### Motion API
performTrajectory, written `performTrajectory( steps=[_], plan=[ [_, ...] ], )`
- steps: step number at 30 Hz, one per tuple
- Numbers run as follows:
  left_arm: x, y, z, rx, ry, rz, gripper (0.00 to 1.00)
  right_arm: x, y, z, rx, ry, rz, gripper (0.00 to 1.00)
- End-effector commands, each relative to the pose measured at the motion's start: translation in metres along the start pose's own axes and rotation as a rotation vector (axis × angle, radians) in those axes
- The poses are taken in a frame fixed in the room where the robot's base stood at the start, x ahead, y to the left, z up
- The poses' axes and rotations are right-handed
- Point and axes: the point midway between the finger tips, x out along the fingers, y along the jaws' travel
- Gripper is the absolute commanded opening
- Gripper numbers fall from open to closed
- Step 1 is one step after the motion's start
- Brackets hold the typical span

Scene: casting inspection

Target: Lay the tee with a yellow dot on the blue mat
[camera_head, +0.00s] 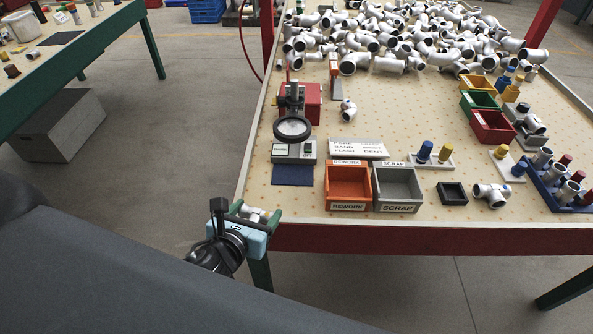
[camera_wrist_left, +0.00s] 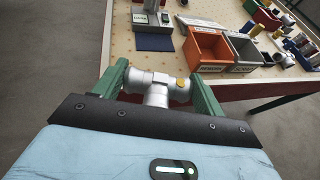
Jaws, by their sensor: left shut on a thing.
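My left gripper (camera_head: 252,212) is at the near left corner of the table, just off its edge. It is shut on a grey metal tee (camera_wrist_left: 155,86) that lies across between the two green fingers. A yellow dot (camera_wrist_left: 181,83) shows on the tee's right end in the left wrist view. The blue mat (camera_head: 293,174) lies flat and bare on the table, up and to the right of the gripper, in front of the magnifier stand. The mat also shows in the left wrist view (camera_wrist_left: 154,43), beyond the tee. My right gripper is not in view.
The orange rework bin (camera_head: 347,207) and the grey scrap bin (camera_head: 397,209) stand right of the mat. The magnifier stand (camera_head: 294,152) is behind it. A large pile of fittings (camera_head: 400,35) covers the far end. The table's near edge (camera_head: 290,219) is below the mat.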

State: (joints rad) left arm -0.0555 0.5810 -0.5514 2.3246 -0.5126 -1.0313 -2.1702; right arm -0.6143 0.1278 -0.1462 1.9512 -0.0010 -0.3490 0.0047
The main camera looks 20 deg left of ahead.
Motion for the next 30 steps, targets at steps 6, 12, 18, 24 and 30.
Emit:
performTrajectory(
  steps=[6, 12, 18, 24, 30],
  plan=[
    [0.060, -0.005, -0.004, -0.047, 0.004, 0.095, 0.34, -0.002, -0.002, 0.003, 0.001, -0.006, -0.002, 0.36],
    [0.115, -0.017, 0.001, -0.083, 0.002, 0.181, 0.34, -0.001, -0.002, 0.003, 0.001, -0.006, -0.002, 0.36],
    [0.144, -0.026, 0.008, -0.096, -0.005, 0.228, 0.34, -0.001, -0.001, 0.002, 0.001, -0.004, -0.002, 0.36],
    [0.150, -0.028, 0.010, -0.100, -0.007, 0.239, 0.34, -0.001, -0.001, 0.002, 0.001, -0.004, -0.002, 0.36],
    [0.148, -0.029, 0.005, -0.100, -0.006, 0.238, 0.34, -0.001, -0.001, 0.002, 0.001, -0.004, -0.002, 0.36]
  ],
)
